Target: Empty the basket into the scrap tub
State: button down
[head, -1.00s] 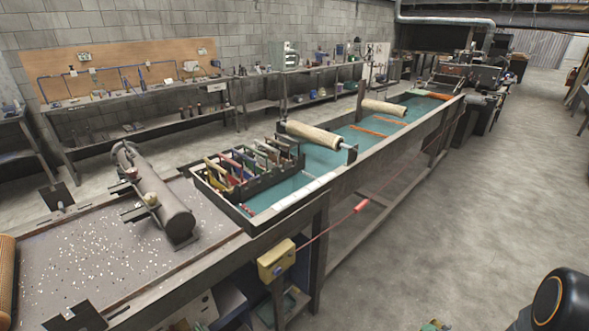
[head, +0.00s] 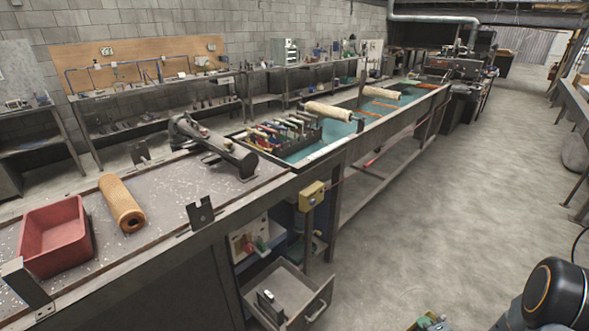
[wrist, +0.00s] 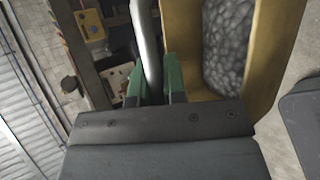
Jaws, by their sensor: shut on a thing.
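In the wrist view the green fingers of my gripper (wrist: 155,88) are shut on a smooth grey curved bar (wrist: 147,38), which looks like a handle. Just right of the fingers is a yellow, open container (wrist: 183,38) holding a heap of grey, pebble-like pieces (wrist: 230,45). It may be the basket; where the bar joins it is not visible. In the head view a red, open tub (head: 82,216) stands on the bench at the left; I cannot tell whether it is the scrap tub. My gripper is outside the head view.
A grey cylinder (head: 220,152) lies farther back. A drawer (head: 290,292) stands open under the bench. A yellow box (head: 312,195) hangs on its front.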

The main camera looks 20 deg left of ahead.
aim_at(54, 238)
jog(key=k, duration=1.05)
jog(key=u, duration=2.35)
jog(key=i, duration=0.5)
